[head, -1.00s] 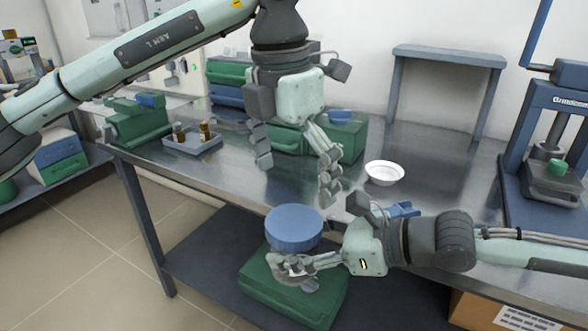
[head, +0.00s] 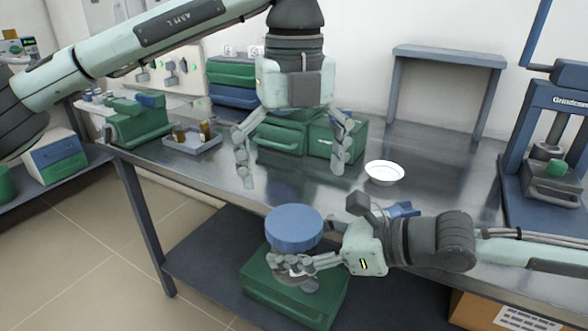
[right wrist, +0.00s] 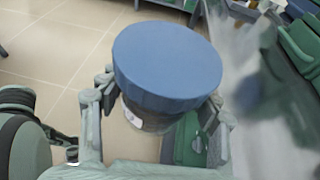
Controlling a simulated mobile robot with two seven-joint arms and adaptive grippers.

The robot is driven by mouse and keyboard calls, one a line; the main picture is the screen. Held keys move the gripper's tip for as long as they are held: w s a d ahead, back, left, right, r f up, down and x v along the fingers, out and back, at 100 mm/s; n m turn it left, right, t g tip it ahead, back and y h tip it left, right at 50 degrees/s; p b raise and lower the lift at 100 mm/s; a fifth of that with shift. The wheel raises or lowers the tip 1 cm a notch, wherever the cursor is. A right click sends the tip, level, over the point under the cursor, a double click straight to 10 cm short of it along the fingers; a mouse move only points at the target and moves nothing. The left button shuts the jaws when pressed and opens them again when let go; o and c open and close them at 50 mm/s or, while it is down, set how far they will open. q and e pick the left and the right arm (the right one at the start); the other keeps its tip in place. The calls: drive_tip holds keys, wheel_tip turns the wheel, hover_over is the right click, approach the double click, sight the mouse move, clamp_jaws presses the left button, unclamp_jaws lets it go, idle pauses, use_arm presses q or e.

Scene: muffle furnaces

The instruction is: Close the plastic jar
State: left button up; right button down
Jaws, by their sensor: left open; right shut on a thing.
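The plastic jar (right wrist: 150,119) is upright in my right gripper, clear-bodied with a pale label, mostly hidden under its wide blue lid (head: 294,228). The lid sits on top of the jar and also fills the middle of the right wrist view (right wrist: 168,62); whether it is screwed tight I cannot tell. My right gripper (head: 290,266) is shut around the jar body, in front of the table edge. My left gripper (head: 293,178) is open and empty, pointing down above and behind the lid, with its two fingers spread wide apart.
The metal table (head: 445,180) carries a white bowl (head: 384,172), a tray with small brown bottles (head: 192,146) and green boxes (head: 283,136). A blue press (head: 550,140) stands at the right. A green case (head: 290,300) lies on the lower shelf.

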sight(294, 220)
use_arm(q)
drive_tip(key=shift+f, duration=4)
drive_tip(key=shift+c, duration=0.4)
